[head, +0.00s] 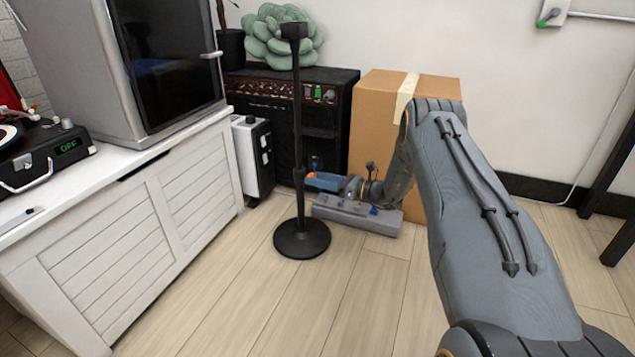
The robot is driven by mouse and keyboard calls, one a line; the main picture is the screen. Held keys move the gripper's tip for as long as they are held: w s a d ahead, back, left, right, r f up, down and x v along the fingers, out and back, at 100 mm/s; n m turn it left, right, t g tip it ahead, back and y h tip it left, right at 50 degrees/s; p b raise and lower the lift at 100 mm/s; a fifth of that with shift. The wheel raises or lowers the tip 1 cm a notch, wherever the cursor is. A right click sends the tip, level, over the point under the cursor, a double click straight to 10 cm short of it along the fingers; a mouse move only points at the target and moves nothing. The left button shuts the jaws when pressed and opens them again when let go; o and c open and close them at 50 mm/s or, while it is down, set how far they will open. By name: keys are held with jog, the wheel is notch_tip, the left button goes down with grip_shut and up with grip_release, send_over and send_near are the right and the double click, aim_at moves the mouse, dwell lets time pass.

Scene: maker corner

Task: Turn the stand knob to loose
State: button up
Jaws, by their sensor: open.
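The black stand (298,120) stands upright on a round base (302,240) on the floor, with a small dark head at its top. Its pole is thicker in the lower part. The knob is too small and dark to make out, and I cannot tell its setting. My arm reaches in from the right and bends down behind the stand's right side. My gripper (312,180) is low, just right of the lower pole, small in the picture with orange and blue parts near its end. It is open. I cannot tell whether it touches the stand.
A grey block-like thing (350,217) is low beside the gripper. Behind are a black amplifier (335,130), a cardboard box (385,90) and a white heater (255,160). A white cabinet (130,215) stands left. The floor in front of the stand is clear.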

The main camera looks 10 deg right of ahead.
jog(key=shift+a, duration=0.1)
jog(key=c, duration=1)
jog(key=shift+c, duration=0.2)
jog(key=shift+n, duration=0.4)
jog(key=shift+n+p, duration=3.7)
jog(key=shift+n, duration=9.6)
